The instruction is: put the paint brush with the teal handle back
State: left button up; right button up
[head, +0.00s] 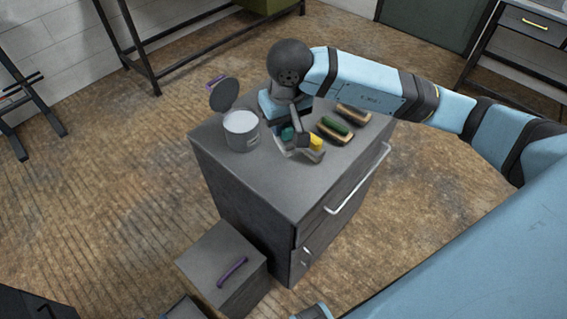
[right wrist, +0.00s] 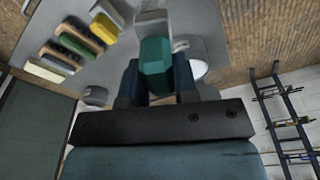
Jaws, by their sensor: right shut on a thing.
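The teal handle (right wrist: 156,62) of the paint brush is between the fingers of my right gripper (right wrist: 158,88), which is shut on it. In the head view the teal handle (head: 287,132) shows below the dark wrist, over the top of a grey cabinet (head: 285,195). The bristle end of the brush cannot be made out. My left gripper is not in view.
Beside the gripper are a yellow-topped item (head: 316,142), a green-topped one (head: 333,126) and a tan one (head: 353,113). The cabinet top's front part is clear. A low grey box (head: 215,262) stands below.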

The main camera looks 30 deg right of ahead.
jog(key=shift+f+p, duration=0.65)
jog(key=shift+f, duration=6.35)
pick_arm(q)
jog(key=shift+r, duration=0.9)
pick_arm(e)
jog(key=o, duration=0.9)
jog(key=shift+r, duration=0.1)
